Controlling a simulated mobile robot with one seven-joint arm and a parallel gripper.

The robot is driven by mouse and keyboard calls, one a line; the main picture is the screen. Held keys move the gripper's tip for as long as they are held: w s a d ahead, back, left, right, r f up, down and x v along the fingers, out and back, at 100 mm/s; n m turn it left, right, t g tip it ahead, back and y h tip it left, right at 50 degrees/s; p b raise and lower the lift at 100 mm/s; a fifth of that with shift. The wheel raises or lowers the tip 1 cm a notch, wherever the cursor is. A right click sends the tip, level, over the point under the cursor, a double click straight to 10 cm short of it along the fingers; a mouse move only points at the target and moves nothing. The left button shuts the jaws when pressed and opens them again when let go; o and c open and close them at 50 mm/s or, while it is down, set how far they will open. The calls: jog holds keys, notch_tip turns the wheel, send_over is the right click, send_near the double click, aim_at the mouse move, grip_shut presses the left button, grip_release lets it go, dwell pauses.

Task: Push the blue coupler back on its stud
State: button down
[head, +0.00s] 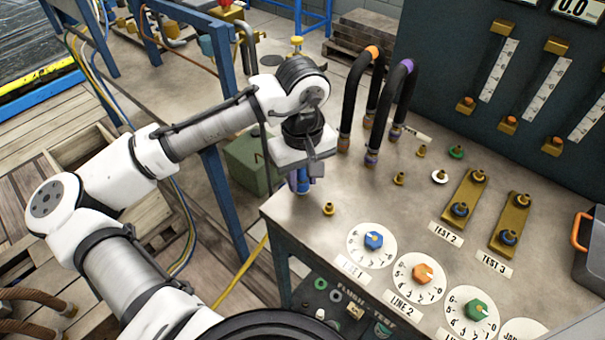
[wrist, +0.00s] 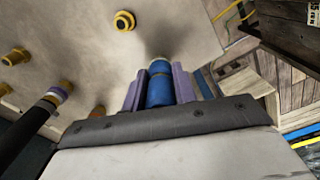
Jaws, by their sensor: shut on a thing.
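My gripper (head: 303,176) is at the left end of the bench, pointing down. In the wrist view its two purple fingers (wrist: 159,88) are shut on the blue coupler (wrist: 160,90), one on each side. The coupler is a short blue cylinder with a pale and brassy end. In the head view the lower part of the blue coupler (head: 302,186) shows below my gripper, at or just above the bench top. Any stud under it is hidden, so I cannot tell whether it is seated. A bare brass stud (head: 328,209) stands close by to the right; a brass stud (wrist: 124,21) also shows in the wrist view.
Two black hoses, one with orange bands (head: 372,52) and one with purple bands (head: 407,66), arch up behind my gripper. Several brass studs, line dials (head: 373,241) and brass test plates (head: 464,197) stand to the right. The bench's left edge is close.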

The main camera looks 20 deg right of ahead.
jog(key=shift+f, duration=0.55)
dwell(1.4)
jog(key=c, duration=1)
grip_release()
jog(key=shift+c, duration=0.2)
jog(key=shift+r, duration=0.1)
notch_tip(320, 180, up, 14)
jog(key=shift+f, duration=0.2)
